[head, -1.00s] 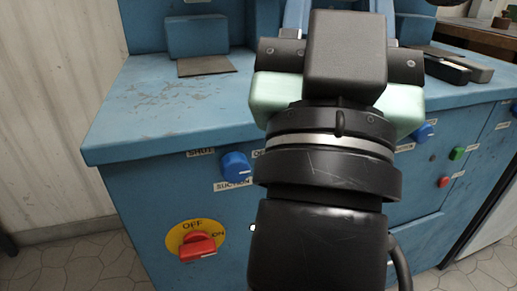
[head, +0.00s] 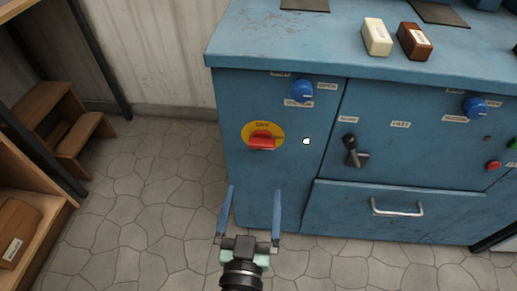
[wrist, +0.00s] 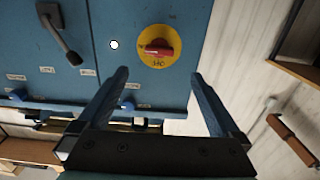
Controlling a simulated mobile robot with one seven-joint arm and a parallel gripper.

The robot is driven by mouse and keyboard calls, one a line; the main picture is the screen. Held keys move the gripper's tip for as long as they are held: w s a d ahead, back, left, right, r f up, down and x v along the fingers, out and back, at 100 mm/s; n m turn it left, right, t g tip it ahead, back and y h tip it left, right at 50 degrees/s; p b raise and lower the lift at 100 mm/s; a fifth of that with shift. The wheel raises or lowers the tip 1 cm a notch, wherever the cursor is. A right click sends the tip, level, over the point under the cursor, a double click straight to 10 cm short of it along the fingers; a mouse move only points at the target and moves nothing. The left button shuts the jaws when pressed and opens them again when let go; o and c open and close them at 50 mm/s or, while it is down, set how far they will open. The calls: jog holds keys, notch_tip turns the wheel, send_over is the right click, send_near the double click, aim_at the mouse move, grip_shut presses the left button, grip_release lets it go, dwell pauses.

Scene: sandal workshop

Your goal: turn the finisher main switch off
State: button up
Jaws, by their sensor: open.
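A white lamp (head: 306,141), a black lever (head: 352,152) and a blue knob (head: 302,90) are right of the switch. A drawer handle (head: 397,208) sticks out lower right. Cream (head: 377,38) and brown (head: 414,42) blocks lie on top. The tiled floor (head: 150,200) at left is clear.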

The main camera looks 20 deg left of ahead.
aim_at(261, 148)
jog(key=x, duration=1.2)
jog(key=shift+w+b, duration=0.3)
jog(key=shift+b, duration=0.05)
jog(key=c, duration=1.3)
